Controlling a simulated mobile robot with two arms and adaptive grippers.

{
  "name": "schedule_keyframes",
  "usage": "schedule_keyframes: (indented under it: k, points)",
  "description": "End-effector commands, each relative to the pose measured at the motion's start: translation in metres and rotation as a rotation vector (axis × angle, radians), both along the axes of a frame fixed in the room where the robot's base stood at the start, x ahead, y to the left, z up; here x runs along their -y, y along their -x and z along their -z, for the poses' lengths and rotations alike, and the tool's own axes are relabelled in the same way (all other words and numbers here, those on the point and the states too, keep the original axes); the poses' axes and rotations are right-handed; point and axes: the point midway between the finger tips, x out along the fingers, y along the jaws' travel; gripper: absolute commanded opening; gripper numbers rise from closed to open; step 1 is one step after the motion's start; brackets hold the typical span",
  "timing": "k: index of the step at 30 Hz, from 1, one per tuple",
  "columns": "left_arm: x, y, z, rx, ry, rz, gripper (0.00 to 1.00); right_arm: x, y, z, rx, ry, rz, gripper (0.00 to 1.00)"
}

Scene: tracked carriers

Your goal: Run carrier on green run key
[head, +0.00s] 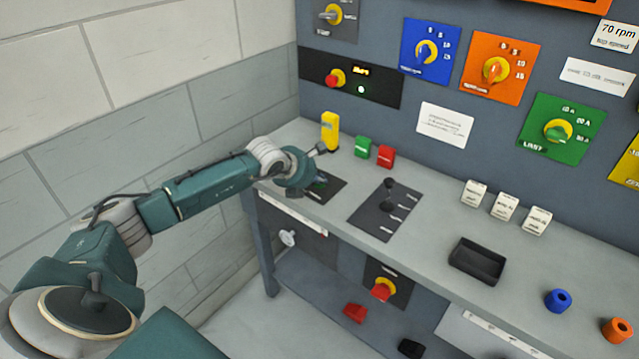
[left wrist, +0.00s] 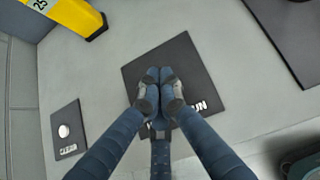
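My left gripper (head: 316,184) reaches in over the left end of the grey bench, above a black plate (head: 332,194). The plate also shows in the left wrist view (left wrist: 190,65), with white lettering ending in "UN" partly covered by a finger. There the left gripper's fingertips (left wrist: 160,84) are together over the plate, with nothing visible between them. Any key under the fingertips is hidden, and I cannot tell whether they touch it. A green block (head: 362,147) stands beside a red block (head: 385,157) at the back of the bench. My right gripper is not in view.
A yellow block (head: 330,131) stands behind the gripper. A black lever panel (head: 372,221) lies to the right, then a black tray (head: 476,262) and white labelled blocks (head: 503,206). The back panel carries several coloured dials. A small plate with a white button (left wrist: 65,132) is nearby.

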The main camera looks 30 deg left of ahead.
Motion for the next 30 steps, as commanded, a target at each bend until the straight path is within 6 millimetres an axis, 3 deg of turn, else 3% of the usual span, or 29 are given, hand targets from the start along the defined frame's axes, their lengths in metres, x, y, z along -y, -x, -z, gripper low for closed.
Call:
schedule_keyframes:
  k: [8, 19, 30]
  points:
    - [0.001, 0.002, 0.003, -0.009, 0.0, 0.001, 0.0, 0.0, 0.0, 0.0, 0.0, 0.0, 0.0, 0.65]
    - [0.0, 0.001, -0.015, -0.005, 0.0, 0.0, 0.0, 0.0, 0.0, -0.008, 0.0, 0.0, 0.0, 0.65]
    - [0.0, 0.0, -0.018, -0.001, 0.0, 0.0, 0.0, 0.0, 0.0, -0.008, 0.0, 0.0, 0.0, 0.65]
